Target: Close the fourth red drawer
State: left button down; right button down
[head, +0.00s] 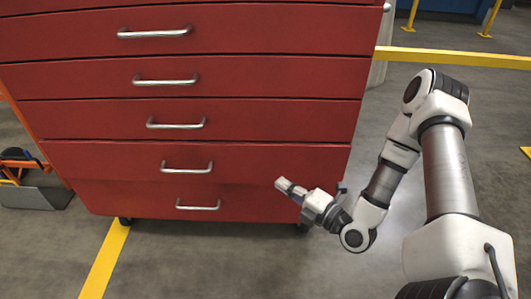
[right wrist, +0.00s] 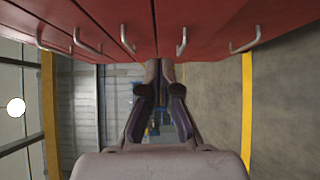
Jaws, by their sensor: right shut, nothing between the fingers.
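The red cabinet has a stack of drawers with silver bar handles in the head view. The fourth red drawer down (head: 262,160) is second from the bottom, with its handle (head: 187,168) left of its middle. It seems to stand out slightly over the bottom drawer (head: 130,197), but I cannot tell how far. My right gripper (head: 283,184) is shut and empty, by the lower right part of the fourth drawer. In the right wrist view, its fingertips (right wrist: 166,66) point at the drawer fronts, close to the fourth drawer's handle (right wrist: 182,42). I cannot tell whether they touch.
The other handles stick out above and below, such as the third drawer's handle (head: 176,126). A yellow barrier rail (head: 455,57) runs behind at the right. An orange and grey object (head: 32,190) stands on the floor at the left. The floor in front is clear.

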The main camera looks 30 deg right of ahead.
jog(key=d, duration=0.2)
jog(key=h+b, duration=0.1)
jog(key=b, duration=0.4)
send_near(257, 147)
jog(key=w+a, duration=0.3)
jog(key=a, duration=0.1)
jog(key=shift+w+d+f+m+b, duration=0.15)
jog(key=shift+w+d+m, duration=0.1)
jog(key=shift+w+d, duration=0.25)
jog(key=shift+w+d+f+m+b, duration=0.15)
jog(key=shift+w+d+m, duration=0.1)
jog(key=shift+w+d, duration=0.25)
jog(key=shift+w+d+r, duration=0.15)
jog(key=shift+w+d, duration=0.15)
jog(key=shift+w, duration=0.3)
